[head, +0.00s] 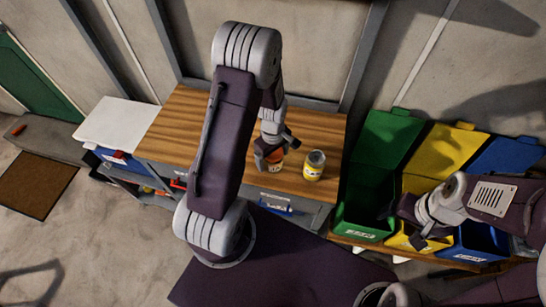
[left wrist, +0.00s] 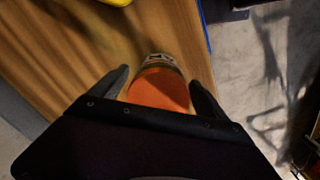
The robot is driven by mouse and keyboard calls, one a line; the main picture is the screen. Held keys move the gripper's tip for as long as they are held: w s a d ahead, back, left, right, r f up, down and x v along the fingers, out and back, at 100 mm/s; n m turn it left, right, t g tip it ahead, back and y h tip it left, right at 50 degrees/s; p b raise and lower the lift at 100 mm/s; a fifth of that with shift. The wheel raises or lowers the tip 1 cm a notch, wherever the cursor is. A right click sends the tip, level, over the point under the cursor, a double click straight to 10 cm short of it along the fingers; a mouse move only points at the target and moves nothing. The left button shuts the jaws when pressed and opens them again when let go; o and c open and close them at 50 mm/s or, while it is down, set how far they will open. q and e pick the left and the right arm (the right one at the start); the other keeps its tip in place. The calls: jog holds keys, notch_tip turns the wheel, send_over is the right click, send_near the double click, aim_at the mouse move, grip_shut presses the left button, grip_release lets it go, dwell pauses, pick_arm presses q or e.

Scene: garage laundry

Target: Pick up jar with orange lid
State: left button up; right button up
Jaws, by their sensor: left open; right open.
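The jar with the orange lid (head: 275,161) stands on the wooden workbench top (head: 180,130), partly hidden by my left gripper in the head view. In the left wrist view its orange lid (left wrist: 160,90) lies between the two fingers, with part of a pale label showing beyond it. My left gripper (left wrist: 158,88) is open, with a finger on either side of the lid; I cannot tell whether they touch it. It also shows above the jar in the head view (head: 272,158). My right gripper (head: 404,226) is open and empty over the bins at the right.
Open green (head: 362,215), yellow (head: 408,236) and blue (head: 482,242) bins stand right of the workbench. The left part of the benchtop is clear.

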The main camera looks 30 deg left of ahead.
pick_arm(q)
jog(key=shift+w+f, duration=0.15)
jog(key=shift+f, duration=0.1)
jog(key=c, duration=1.6)
notch_tip(320, 180, up, 10)
jog(key=shift+r, duration=0.1)
